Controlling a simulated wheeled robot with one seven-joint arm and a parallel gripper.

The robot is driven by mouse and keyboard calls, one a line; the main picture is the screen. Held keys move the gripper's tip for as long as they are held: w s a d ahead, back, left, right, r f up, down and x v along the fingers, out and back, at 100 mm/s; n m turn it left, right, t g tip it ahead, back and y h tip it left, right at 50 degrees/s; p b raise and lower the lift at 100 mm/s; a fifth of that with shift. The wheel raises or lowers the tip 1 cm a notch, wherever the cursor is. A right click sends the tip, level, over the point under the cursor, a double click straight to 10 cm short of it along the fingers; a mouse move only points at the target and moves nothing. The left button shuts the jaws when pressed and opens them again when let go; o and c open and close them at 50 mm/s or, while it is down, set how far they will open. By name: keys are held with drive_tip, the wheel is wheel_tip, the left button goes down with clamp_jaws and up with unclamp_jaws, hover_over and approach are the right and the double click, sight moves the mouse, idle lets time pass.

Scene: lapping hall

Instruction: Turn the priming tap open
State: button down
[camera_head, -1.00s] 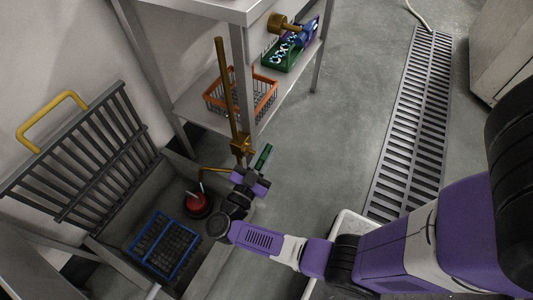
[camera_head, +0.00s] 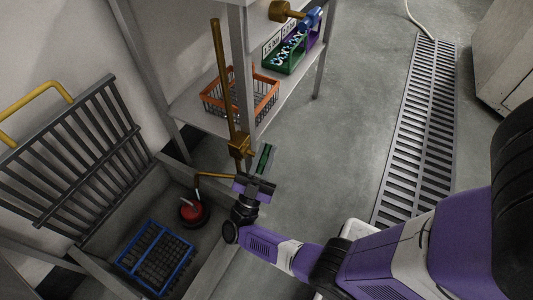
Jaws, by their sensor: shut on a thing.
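The priming tap looks to be the brass valve body (camera_head: 240,146) on the upright brass pipe (camera_head: 222,80) beside the table leg. A thin brass spout (camera_head: 212,176) runs left from it over the sump. A dark green lever (camera_head: 264,158) stands out at the right of the valve. My gripper (camera_head: 257,182), with purple jaws, is just below the valve and shut at the lower end of the green lever. The jaws hide the grip itself and where the lever joins the valve.
A red round thing (camera_head: 192,212) and a blue wire basket (camera_head: 155,250) are in the sump, left of my arm. A raised grille (camera_head: 85,155) leans behind it. An orange basket (camera_head: 240,100) and a green crate (camera_head: 283,62) sit on the shelf.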

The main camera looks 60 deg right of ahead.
idle(0.4)
drive_tip(key=c, duration=1.3)
unclamp_jaws()
drive_tip(key=shift+c, duration=0.2)
drive_tip(key=shift+s+f, duration=0.1)
